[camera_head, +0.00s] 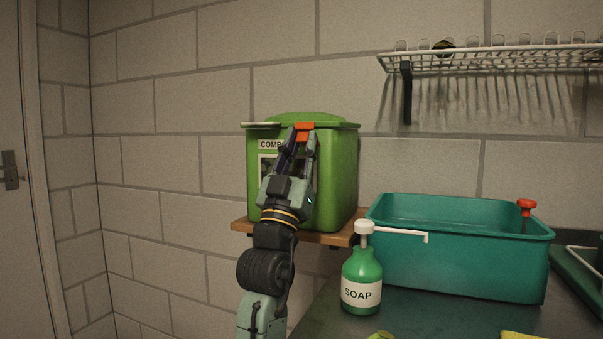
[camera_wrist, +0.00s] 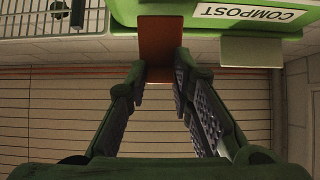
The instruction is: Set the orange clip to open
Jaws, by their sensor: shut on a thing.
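The orange clip (camera_head: 304,127) sits at the front top edge of the green compost bin (camera_head: 339,180). In the wrist view the clip (camera_wrist: 162,40) hangs from the bin's rim beside the COMPOST label (camera_wrist: 249,13). My gripper (camera_head: 302,138) reaches up in front of the bin with its fingertips at the clip. In the wrist view my gripper (camera_wrist: 160,68) has its two fingertips on either side of the clip's near end, shut on it. The bin's domed lid (camera_head: 303,119) lies down on the bin. My arm hides part of the bin's front and label.
The bin stands on a small wooden shelf (camera_head: 240,227) against the block wall. A green soap bottle (camera_head: 362,275) and a teal basin (camera_head: 455,265) stand on the dark counter to the right. A wire rack (camera_head: 490,58) hangs above.

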